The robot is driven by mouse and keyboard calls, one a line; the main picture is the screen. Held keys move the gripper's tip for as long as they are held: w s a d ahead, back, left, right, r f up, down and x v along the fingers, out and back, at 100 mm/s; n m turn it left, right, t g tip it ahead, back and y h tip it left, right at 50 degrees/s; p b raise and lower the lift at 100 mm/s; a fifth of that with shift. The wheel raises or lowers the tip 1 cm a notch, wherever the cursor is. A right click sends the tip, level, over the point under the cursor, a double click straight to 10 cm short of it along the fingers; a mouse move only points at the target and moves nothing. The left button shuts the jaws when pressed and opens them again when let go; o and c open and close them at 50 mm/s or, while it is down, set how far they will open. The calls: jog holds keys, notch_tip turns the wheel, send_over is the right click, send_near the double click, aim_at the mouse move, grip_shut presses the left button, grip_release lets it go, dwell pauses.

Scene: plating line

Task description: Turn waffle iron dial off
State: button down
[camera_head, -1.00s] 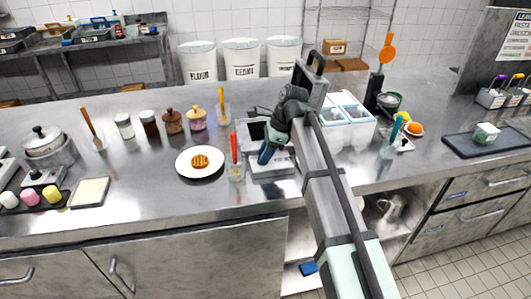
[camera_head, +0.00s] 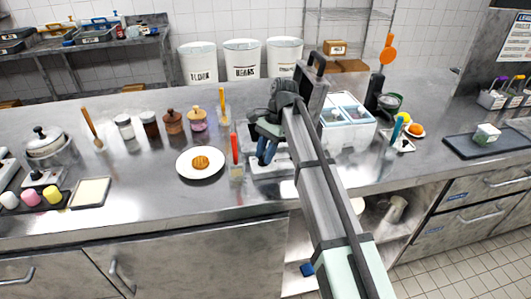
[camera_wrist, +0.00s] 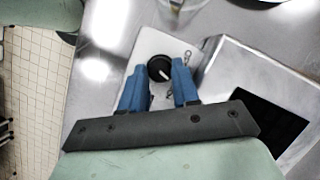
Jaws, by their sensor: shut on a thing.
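The waffle iron (camera_head: 284,170) stands on the counter with its lid (camera_head: 312,82) raised. In the wrist view its dark plate area (camera_wrist: 262,118) lies to the right of a pale control panel (camera_wrist: 150,45). On that panel is a round black dial (camera_wrist: 158,70) with a white pointer mark. My gripper (camera_wrist: 160,66) has its two blue fingers on either side of the dial, shut on it. In the head view my gripper (camera_head: 264,160) points down at the front left of the iron and hides the dial.
A white plate (camera_head: 182,172) with a waffle (camera_head: 201,162) lies to the left. A clear cup (camera_head: 236,174) with a red-handled utensil stands close beside my gripper. A white container (camera_head: 350,136) with compartments is to the right.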

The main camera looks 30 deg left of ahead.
jog(key=shift+n, duration=0.5)
jog(key=c, duration=0.8)
grip_release()
jog(key=shift+c, duration=0.2)
jog(key=shift+m, duration=0.3)
